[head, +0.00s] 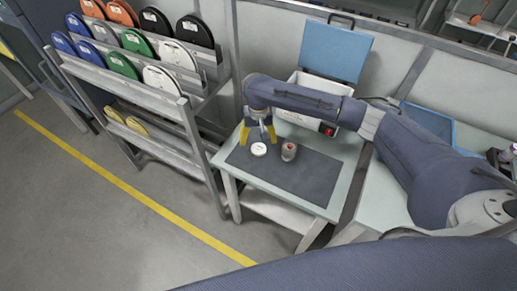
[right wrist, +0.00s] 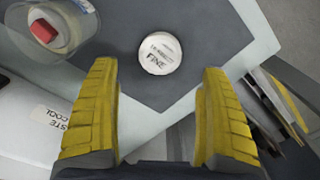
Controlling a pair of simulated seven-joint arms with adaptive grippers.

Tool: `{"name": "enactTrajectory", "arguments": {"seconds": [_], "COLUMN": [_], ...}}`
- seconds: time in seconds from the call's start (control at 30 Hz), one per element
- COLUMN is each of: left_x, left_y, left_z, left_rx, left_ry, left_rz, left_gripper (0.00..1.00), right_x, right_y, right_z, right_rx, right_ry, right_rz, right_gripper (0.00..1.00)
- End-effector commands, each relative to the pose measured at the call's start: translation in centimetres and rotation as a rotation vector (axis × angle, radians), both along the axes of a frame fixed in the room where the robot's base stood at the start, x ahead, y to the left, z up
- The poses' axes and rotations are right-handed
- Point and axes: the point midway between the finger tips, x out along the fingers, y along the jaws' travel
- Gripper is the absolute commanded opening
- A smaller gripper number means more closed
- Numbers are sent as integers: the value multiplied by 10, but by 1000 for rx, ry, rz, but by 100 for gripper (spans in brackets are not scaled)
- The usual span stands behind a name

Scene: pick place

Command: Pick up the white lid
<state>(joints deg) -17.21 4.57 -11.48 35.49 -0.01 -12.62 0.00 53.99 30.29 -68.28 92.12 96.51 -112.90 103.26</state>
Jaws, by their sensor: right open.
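The white lid (head: 258,149) lies flat on the dark mat (head: 310,184) on the small table. In the right wrist view the lid (right wrist: 160,53) is round with dark print, the word FINE readable. My right gripper (head: 259,132) has yellow fingers and hangs just behind and above the lid. In the right wrist view its fingers (right wrist: 159,112) are wide apart with nothing between them, and the lid lies beyond their tips, roughly centred. My left gripper is not in view.
A clear jar (head: 289,151) with a red piece inside stands right of the lid. A white box (head: 308,112) with a blue lid (head: 337,50) stands behind. A rack (head: 150,70) of coloured discs is at left. The mat's front is clear.

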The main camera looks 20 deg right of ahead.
Motion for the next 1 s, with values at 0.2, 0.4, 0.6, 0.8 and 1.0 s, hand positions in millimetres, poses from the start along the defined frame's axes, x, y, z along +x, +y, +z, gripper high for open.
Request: {"name": "enactTrajectory", "arguments": {"seconds": [0.2, 0.4, 0.6, 0.8, 1.0], "left_x": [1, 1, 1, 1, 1], "left_y": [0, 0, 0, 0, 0], "left_z": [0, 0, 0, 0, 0], "left_rx": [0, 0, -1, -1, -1], "left_ry": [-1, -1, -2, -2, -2], "left_rz": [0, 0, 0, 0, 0], "left_gripper": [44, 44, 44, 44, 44], "right_x": [-5, -4, -3, -3, -3], "right_y": [0, -1, -1, -1, -1], "right_z": [-28, -44, -48, -48, -47], "right_rx": [0, 1, -1, -1, -1], "right_ry": [4, 3, 1, 1, 1], "right_rz": [-1, -1, 0, 0, 0], "right_gripper": [79, 79, 79, 73, 50]}}
